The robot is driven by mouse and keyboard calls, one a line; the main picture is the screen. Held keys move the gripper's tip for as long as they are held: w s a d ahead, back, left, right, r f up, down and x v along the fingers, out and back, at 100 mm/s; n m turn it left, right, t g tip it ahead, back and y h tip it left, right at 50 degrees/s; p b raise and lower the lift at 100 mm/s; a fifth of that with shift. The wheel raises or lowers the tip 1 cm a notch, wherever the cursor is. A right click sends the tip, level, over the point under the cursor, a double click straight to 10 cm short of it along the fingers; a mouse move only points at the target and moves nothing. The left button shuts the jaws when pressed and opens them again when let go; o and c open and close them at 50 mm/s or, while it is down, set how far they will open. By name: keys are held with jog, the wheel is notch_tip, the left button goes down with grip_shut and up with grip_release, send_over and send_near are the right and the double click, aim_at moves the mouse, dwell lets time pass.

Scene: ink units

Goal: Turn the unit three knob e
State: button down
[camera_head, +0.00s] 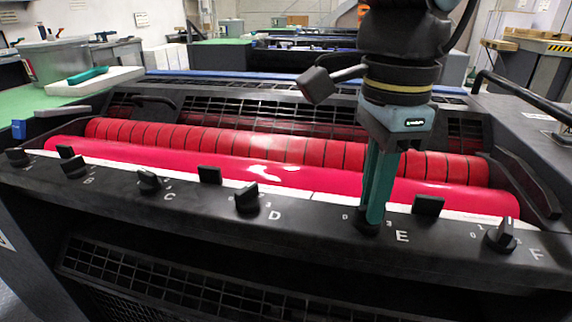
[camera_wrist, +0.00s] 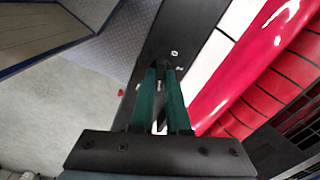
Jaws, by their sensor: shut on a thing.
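A row of black knobs sits along the dark front panel (camera_head: 290,240) of the ink unit, with white letters A to F. My gripper (camera_head: 369,222) points down at the knob just left of the letter E. Its green fingers are shut on knob e (camera_head: 364,229), of which only the lower part shows. In the wrist view the green fingers (camera_wrist: 161,72) close on the dark knob near their tips, and the knob is mostly hidden. Knob D (camera_head: 247,199) is to the left and knob F (camera_head: 501,235) to the right, both apart from my gripper.
Red ink rollers (camera_head: 270,175) lie behind the panel. Black blocks (camera_head: 428,206) stand along the panel's back edge, one close to the right of my fingers. A black handrail (camera_head: 525,98) is at the right. The space in front of the panel is clear.

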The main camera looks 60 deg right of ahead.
jog(key=shift+r+m+p, duration=0.1)
jog(key=shift+m+p, duration=0.2)
jog(key=shift+m, duration=0.2)
jog(key=c, duration=0.9)
grip_release()
notch_tip(320, 180, up, 11)
dwell(0.5)
